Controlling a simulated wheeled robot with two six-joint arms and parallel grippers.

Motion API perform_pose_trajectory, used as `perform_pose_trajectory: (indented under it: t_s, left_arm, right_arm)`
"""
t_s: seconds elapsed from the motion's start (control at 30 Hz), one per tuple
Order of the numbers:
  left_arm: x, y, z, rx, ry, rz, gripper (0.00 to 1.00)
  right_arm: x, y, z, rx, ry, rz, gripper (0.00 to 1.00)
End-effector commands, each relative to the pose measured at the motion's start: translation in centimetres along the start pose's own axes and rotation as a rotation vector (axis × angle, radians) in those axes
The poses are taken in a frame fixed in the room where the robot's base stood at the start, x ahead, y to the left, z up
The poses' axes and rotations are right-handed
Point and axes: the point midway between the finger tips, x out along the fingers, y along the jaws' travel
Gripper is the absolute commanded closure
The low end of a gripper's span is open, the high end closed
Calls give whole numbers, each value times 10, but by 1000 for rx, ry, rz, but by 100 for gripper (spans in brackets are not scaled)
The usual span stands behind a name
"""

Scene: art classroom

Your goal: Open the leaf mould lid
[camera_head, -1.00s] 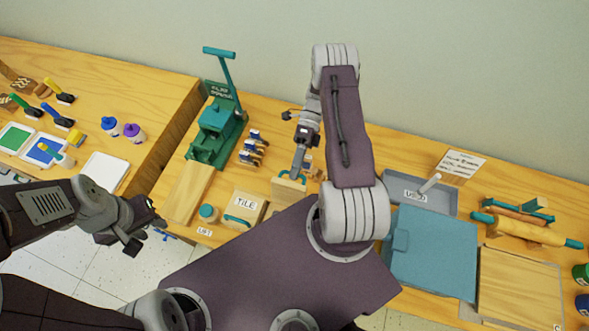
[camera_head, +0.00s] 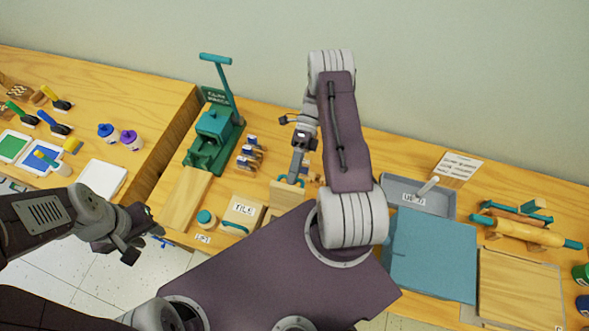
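A wooden block with a teal handle (camera_head: 291,196) stands right of the block labelled TILE (camera_head: 241,210); it may be the leaf mould, but no leaf label is readable. It lies flat and appears closed, and my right arm hides part of it. My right gripper (camera_head: 294,178) points down at its teal handle, touching or just above it. The fingers are seen edge-on, so whether they grip the handle is unclear. My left gripper (camera_head: 140,232) is open and empty, in front of the table at the left.
A teal press (camera_head: 213,138) stands behind, with small stamps (camera_head: 250,153) beside it. A round teal-lidded jar (camera_head: 206,217) is left of the TILE block. A blue slab (camera_head: 433,255), grey tray (camera_head: 447,202) and rolling pin (camera_head: 525,232) lie to the right.

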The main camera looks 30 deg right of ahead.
Motion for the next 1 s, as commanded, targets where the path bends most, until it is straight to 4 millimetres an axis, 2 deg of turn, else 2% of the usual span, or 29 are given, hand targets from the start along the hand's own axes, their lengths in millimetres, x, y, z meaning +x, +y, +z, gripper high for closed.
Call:
perform_pose_trajectory:
  t_s: [0.13, 0.4, 0.5, 0.7, 1.0]
  left_arm:
    - [8, 0, 1, 0, 0, 0, 63]
    - [24, 0, 2, 0, 0, 0, 63]
    - [27, 0, 3, 0, 0, 0, 63]
    - [29, -1, 3, 0, 0, 0, 63]
    - [29, -1, 3, 0, 0, 0, 63]
  right_arm:
    - [-17, -4, 1, -1, -3, -5, 67]
    - [-65, -4, 0, -1, -1, -4, 67]
    - [-76, -3, 0, -1, -1, -2, 67]
    - [-87, 0, 0, 0, 0, -1, 67]
    - [-88, 0, 0, 0, 1, 0, 67]
